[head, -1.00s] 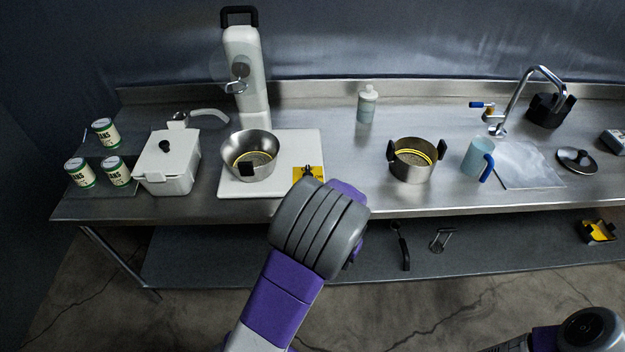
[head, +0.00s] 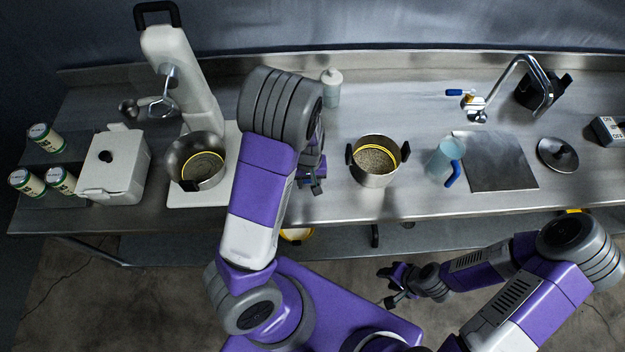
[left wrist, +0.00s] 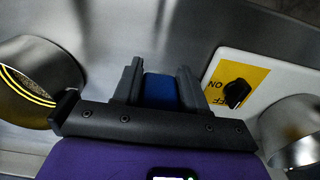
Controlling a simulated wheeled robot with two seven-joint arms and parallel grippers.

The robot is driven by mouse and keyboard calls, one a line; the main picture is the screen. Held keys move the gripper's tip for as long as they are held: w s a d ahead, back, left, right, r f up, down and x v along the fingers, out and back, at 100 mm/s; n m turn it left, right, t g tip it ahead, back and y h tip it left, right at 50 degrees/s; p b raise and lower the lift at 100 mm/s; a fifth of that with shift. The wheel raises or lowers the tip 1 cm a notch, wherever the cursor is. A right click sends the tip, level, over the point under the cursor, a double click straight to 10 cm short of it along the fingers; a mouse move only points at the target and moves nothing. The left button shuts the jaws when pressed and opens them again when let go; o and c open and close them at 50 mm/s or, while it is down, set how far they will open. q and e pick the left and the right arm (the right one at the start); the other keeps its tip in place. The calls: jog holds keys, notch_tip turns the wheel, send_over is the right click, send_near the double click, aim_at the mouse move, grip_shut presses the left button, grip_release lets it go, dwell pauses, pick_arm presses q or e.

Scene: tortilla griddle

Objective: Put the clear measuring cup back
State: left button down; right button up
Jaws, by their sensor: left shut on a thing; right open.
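My left gripper (head: 315,186) is over the front of the counter, between the mixer and the steel pot. It is shut on a blue piece (left wrist: 160,90), which looks like a handle. The rest of the held thing is hidden, so I cannot tell if it is the clear measuring cup. My right gripper (head: 390,290) is open and empty, in front of the counter and low.
The white mixer (head: 185,85) and its steel bowl (head: 177,160) stand left. The steel pot (head: 377,175) with black handles holds grainy stuff. A bottle (head: 332,88) stands behind. A white lidded box (head: 112,170) and several cans are far left. Clear counter lies around the pot.

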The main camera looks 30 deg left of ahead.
pick_arm(q)
jog(key=f, duration=0.2)
jog(key=shift+s+f, duration=0.25)
jog(key=shift+f, duration=0.05)
jog(key=shift+w+f, duration=0.1)
jog(key=shift+f, duration=0.6)
notch_tip(320, 180, down, 2)
jog(key=shift+f+b, duration=0.2)
jog(key=shift+b, duration=0.25)
jog(key=shift+w+f, duration=0.1)
jog(key=shift+f, duration=0.1)
jog(key=shift+f, duration=0.15)
jog(key=c, duration=0.6)
grip_release()
jog(key=shift+r, duration=0.2)
